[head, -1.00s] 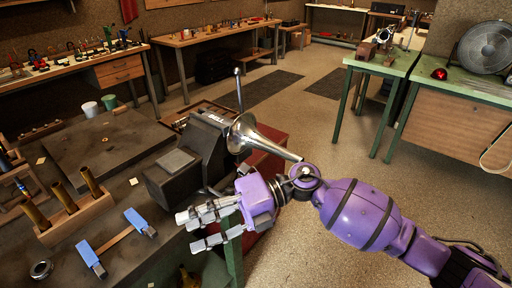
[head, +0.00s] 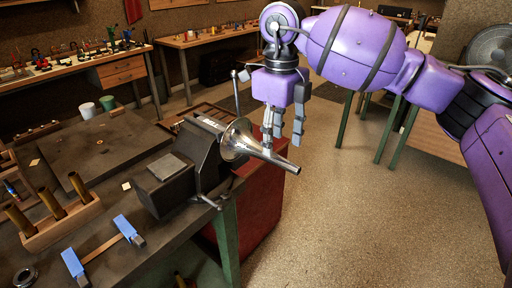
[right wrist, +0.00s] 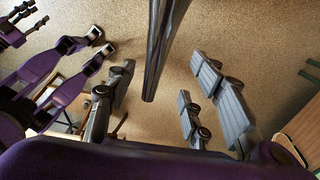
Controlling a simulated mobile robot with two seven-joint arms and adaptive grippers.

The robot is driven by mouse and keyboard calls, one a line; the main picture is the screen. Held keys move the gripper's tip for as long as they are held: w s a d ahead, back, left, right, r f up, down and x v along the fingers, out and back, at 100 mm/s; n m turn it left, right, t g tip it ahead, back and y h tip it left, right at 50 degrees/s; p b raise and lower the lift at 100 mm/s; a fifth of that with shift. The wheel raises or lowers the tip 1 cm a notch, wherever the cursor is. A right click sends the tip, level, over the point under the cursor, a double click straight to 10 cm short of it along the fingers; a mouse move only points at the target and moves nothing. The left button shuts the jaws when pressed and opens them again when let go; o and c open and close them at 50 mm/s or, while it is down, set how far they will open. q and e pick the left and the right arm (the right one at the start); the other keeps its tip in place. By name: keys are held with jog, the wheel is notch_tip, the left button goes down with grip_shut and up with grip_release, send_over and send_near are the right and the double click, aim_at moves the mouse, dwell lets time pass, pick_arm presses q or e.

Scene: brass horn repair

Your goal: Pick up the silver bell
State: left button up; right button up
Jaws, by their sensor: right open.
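The silver bell (head: 236,143) sits at the right side of the black vise (head: 196,150), its wide flare by the vise and its narrow tube pointing right and down over the floor. I cannot tell how the vise holds it. My right gripper (head: 282,146) is open, fingers pointing down, just above the tube. In the right wrist view the bell's dark, shiny tube (right wrist: 160,50) runs down from the top edge and ends between the spread fingers, apart from them. My left gripper is not seen in the head view.
The dark workbench (head: 110,205) carries a wooden rack (head: 62,222) of brass tubes and a blue-ended clamp (head: 102,248). A red cabinet (head: 255,205) stands below the bell. Open floor (head: 340,215) lies to the right. Other benches stand behind.

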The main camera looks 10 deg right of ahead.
aim_at(279, 156)
jog(key=shift+s+d+f, duration=0.1)
jog(key=shift+s+f, duration=0.15)
jog(key=shift+s, duration=0.25)
jog(key=shift+s+f, duration=0.25)
jog(key=shift+s, duration=0.25)
jog(key=f, duration=0.4)
jog(key=shift+w+p, duration=0.35)
jog(key=shift+w+f, duration=0.1)
jog(key=shift+f, duration=0.25)
jog(key=shift+s, duration=0.2)
jog(key=shift+w+f, duration=0.1)
jog(key=c, duration=1.1)
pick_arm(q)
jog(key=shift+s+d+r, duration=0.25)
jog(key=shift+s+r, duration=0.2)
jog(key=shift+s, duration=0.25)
pick_arm(e)
grip_shut()
